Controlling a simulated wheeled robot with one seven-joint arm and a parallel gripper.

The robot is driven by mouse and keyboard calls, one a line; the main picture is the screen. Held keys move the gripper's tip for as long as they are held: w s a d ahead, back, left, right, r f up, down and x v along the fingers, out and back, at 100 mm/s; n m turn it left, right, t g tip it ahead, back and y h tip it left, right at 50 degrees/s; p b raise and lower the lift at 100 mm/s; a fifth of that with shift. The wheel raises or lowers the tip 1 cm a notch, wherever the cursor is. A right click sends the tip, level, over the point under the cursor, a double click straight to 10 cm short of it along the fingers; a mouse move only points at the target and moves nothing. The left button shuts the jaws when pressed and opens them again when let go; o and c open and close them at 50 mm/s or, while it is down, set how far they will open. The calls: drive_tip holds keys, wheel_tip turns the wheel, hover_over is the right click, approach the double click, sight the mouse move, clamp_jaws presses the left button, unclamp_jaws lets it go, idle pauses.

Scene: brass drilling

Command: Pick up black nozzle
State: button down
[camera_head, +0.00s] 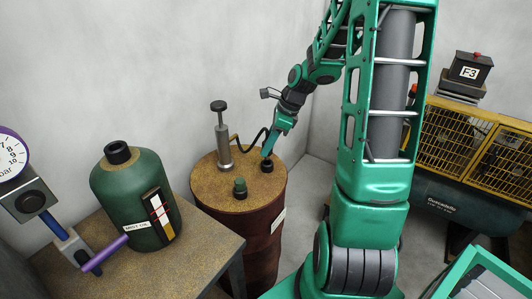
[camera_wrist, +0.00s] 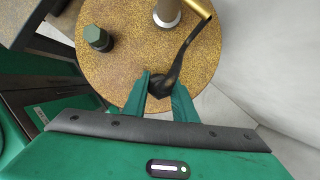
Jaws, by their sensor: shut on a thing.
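The black nozzle (camera_wrist: 162,82) is at the end of a black hose (camera_wrist: 183,55) in the wrist view, between the two green fingers of my gripper (camera_wrist: 160,90). My gripper is shut on it, and the fingers partly hide it. In the head view my gripper (camera_head: 266,153) points down over the right side of the rusty drum's top (camera_head: 215,190). A dark round piece (camera_head: 267,167) shows just under the fingertips there; I cannot tell whether it is lifted off the drum.
A hand pump (camera_head: 223,145) stands on the drum, with the hose looping from it. A green-topped cap (camera_head: 240,190) is at the drum's front. A green bottle (camera_head: 140,195) and a gauge (camera_head: 10,160) are at left. A yellow-caged machine (camera_head: 470,145) is at right.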

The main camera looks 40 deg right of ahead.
drive_tip(key=s+a+r, duration=0.1)
drive_tip(key=a+r, duration=0.6)
drive_tip(key=a, duration=0.4)
drive_tip(key=shift+s+a, duration=0.25)
drive_tip(key=shift+a, duration=0.05)
drive_tip(key=shift+s, duration=0.1)
